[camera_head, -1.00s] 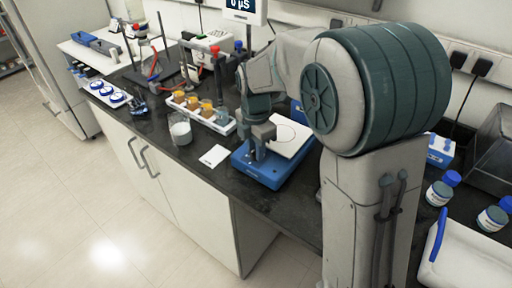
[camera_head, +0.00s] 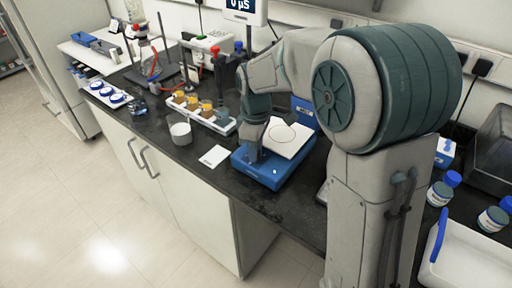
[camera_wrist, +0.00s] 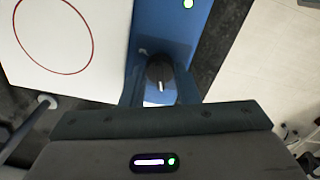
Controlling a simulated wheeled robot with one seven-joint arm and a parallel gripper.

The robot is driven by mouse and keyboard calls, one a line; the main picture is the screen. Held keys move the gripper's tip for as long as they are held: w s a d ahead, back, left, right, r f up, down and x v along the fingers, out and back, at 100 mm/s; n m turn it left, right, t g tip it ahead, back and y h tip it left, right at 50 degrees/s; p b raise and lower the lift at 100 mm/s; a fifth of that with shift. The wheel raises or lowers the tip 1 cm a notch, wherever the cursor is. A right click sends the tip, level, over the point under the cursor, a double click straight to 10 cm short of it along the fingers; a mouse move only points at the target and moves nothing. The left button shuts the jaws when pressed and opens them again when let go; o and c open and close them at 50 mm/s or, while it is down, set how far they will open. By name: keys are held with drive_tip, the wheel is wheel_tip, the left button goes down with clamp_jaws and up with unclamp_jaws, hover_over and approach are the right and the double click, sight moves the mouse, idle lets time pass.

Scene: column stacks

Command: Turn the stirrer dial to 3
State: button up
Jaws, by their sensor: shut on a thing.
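The stirrer (camera_head: 272,178) is a blue base with a white top plate (camera_head: 286,137) marked with a circle, standing on the dark bench. In the wrist view, its dial (camera_wrist: 158,70) is a small black knob with a white pointer line aimed toward the bottom of the picture. My gripper (camera_wrist: 160,88) is shut on the dial, one finger on each side. In the head view, my gripper (camera_head: 254,152) is down at the left end of the blue base and hides the dial. The scale numbers cannot be read; a pale patch shows beside the knob.
A white card (camera_head: 214,156) lies left of the stirrer. A beaker (camera_head: 181,133) and a white rack with several orange-topped vials (camera_head: 206,110) stand beyond it. Blue-capped jars (camera_head: 438,192) are at the right. The bench's front edge is close to the stirrer.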

drive_tip(key=m, duration=1.3)
drive_tip(key=shift+m, duration=0.4)
drive_tip(key=m, duration=0.7)
drive_tip(key=m+p, duration=0.1)
drive_tip(key=m, duration=0.5)
drive_tip(key=shift+m, duration=0.3)
drive_tip(key=o, duration=1)
